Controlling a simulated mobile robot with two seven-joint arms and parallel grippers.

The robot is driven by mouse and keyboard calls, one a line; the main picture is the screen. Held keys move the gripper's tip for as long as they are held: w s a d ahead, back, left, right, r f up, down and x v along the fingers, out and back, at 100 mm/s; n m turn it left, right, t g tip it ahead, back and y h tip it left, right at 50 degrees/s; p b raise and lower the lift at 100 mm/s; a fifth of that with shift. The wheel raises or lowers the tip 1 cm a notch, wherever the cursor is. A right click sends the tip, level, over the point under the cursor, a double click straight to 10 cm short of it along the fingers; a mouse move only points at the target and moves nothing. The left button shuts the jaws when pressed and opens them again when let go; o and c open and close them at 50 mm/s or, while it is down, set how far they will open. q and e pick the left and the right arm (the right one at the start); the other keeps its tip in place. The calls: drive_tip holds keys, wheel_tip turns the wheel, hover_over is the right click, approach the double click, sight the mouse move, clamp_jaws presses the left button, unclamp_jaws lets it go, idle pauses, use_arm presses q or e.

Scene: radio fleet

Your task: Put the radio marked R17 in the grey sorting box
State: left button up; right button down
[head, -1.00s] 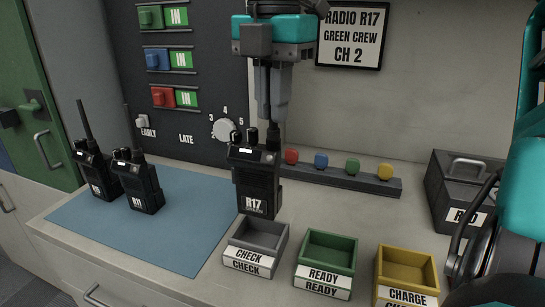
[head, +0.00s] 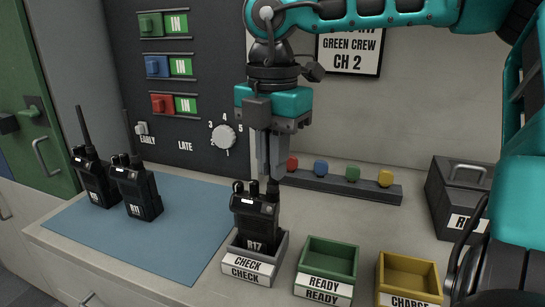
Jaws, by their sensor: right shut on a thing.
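The radio marked R17 (head: 255,222) is black and upright, with its lower part inside the grey sorting box (head: 251,270) labelled CHECK. The front wall of the box hides the radio's foot, so I cannot tell whether it touches the bottom. My right gripper (head: 272,182) points down from above and is shut on the radio's top, at its antenna. My left gripper does not show.
A green READY box (head: 326,267) and a yellow CHARGE box (head: 408,280) stand to the right. Two other radios (head: 93,180) (head: 137,192) stand on the blue mat (head: 120,232). A rail with coloured knobs (head: 345,185) lies behind, and a dark lidded box (head: 460,192) stands at right.

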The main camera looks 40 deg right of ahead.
drive_tip(key=c, duration=1.2)
unclamp_jaws()
drive_tip(key=shift+r+p, duration=0.35)
drive_tip(key=shift+p, duration=0.05)
wheel_tip(320, 180, up, 11)
drive_tip(key=shift+f+p, duration=0.1)
drive_tip(key=shift+p, duration=0.45)
drive_tip(key=shift+r, duration=0.4)
drive_tip(key=shift+s+f, duration=0.1)
